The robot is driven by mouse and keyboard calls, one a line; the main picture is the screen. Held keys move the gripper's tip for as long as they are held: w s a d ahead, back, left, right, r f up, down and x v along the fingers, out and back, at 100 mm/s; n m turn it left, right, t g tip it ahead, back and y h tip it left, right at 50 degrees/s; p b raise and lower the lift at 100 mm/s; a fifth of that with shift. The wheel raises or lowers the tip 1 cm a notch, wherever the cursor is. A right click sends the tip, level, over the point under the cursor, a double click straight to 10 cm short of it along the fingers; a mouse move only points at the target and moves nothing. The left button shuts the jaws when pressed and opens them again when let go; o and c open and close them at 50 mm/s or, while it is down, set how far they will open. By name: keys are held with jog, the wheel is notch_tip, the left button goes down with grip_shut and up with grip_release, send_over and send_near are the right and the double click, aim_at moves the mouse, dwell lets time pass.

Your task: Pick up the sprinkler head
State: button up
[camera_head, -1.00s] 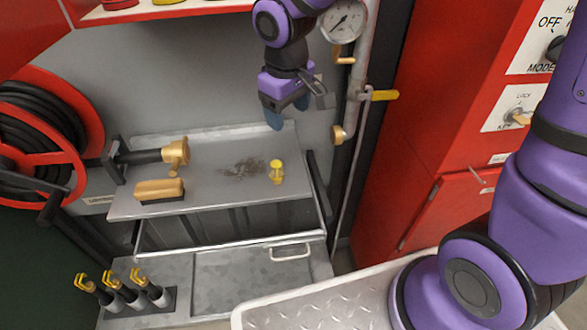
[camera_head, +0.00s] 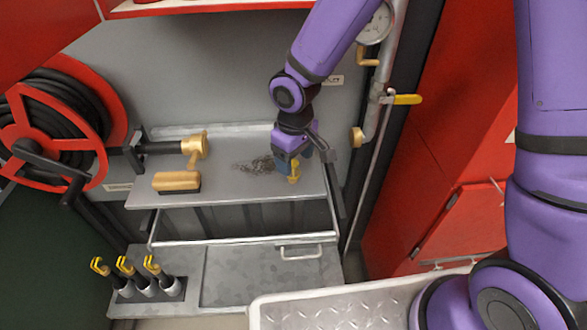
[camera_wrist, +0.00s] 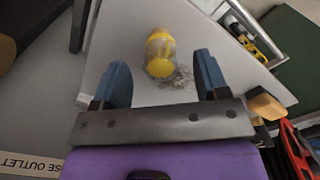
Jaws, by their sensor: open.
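The yellow sprinkler head (camera_head: 294,172) stands on the grey metal shelf (camera_head: 230,190), near its right end in the head view. My gripper (camera_head: 291,164) is right above and around it there, hiding its upper part. In the wrist view the sprinkler head (camera_wrist: 160,53) shows as a yellow piece with a paler middle, between and a little beyond the two blue fingertips. My gripper (camera_wrist: 163,78) is open in that view, with a gap on both sides of the sprinkler head. I cannot tell whether a finger touches it.
A dark scribble-like patch (camera_head: 255,165) lies left of the sprinkler head. A wood-backed brush (camera_head: 177,182) and a brass nozzle (camera_head: 195,147) are further left. A pipe with a yellow-handled valve (camera_head: 405,99) runs close on the right. The shelf's front strip is clear.

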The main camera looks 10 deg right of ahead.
aim_at(293, 171)
jog(key=shift+w+a+f, duration=0.1)
jog(key=shift+f, duration=1.2)
jog(key=shift+w+a+f, duration=0.1)
jog(key=shift+f, duration=1.15)
jog(key=c, duration=1)
jog(key=shift+c, duration=0.2)
jog(key=shift+r, duration=0.15)
